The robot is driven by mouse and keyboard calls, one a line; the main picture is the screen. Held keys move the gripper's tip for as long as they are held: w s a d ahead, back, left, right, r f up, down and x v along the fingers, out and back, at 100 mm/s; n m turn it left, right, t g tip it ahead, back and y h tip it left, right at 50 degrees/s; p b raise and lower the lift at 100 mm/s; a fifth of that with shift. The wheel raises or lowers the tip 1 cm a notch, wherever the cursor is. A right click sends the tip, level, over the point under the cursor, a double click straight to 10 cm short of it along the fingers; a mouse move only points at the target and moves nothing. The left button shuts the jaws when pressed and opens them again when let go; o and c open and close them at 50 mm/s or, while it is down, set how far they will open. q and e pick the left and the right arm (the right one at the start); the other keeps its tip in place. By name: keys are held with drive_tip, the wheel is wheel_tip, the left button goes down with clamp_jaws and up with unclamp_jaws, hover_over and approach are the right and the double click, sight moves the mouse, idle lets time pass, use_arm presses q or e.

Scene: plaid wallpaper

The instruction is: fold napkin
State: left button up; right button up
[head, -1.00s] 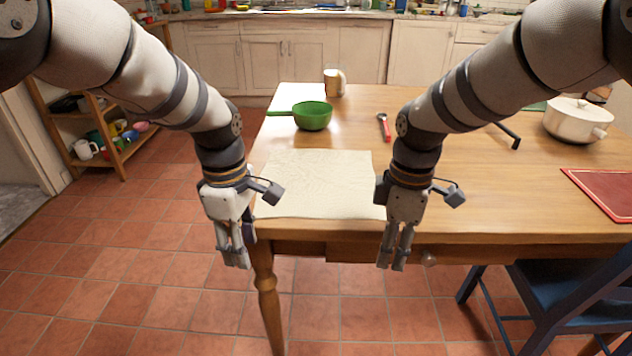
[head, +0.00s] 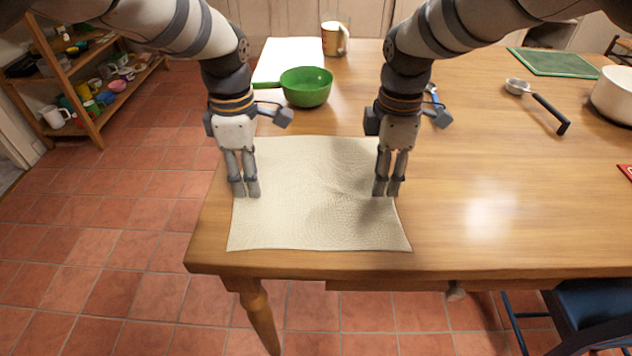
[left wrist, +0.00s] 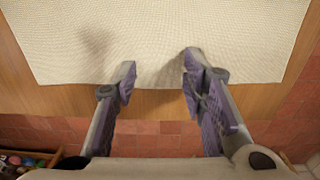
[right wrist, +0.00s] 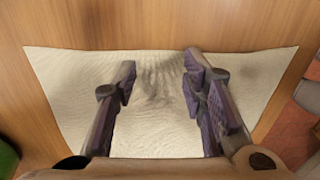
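The cream textured napkin (head: 315,222) lies spread flat at the front left corner of the wooden table, with slight ripples. My left gripper (head: 245,193) points down over the napkin's left edge. In the left wrist view its fingers (left wrist: 158,82) are apart and empty, with the tips by the napkin's edge (left wrist: 150,40). My right gripper (head: 386,192) points down near the napkin's right edge. In the right wrist view its fingers (right wrist: 160,75) are apart with bare napkin (right wrist: 155,125) between them. I cannot tell whether the tips touch the cloth.
A green pan (head: 306,88) stands just behind the napkin, and a mug (head: 334,40) further back. A ladle (head: 540,100), a white pot (head: 613,95) and a green board (head: 557,62) are to the right. The table (head: 490,190) right of the napkin is clear.

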use_arm(q)
drive_tip(key=shift+f, duration=0.6)
use_arm(e)
drive_tip(key=shift+f, duration=0.65)
use_arm(q)
drive_tip(key=shift+r, duration=0.25)
drive_tip(key=shift+c, duration=1.1)
use_arm(e)
drive_tip(key=shift+s+r, duration=0.1)
drive_tip(key=shift+r, duration=0.15)
drive_tip(key=shift+c, duration=1.1)
use_arm(q)
drive_tip(key=shift+s, duration=0.1)
drive_tip(key=shift+c, duration=1.2)
use_arm(e)
drive_tip(key=shift+c, duration=1.2)
use_arm(q)
drive_tip(key=shift+f, duration=0.15)
drive_tip(key=c, duration=0.4)
use_arm(e)
drive_tip(key=shift+f, duration=0.15)
drive_tip(key=c, duration=0.4)
use_arm(q)
drive_tip(key=shift+f, duration=0.1)
clamp_jaws()
use_arm(e)
drive_tip(key=shift+s, duration=0.1)
clamp_jaws()
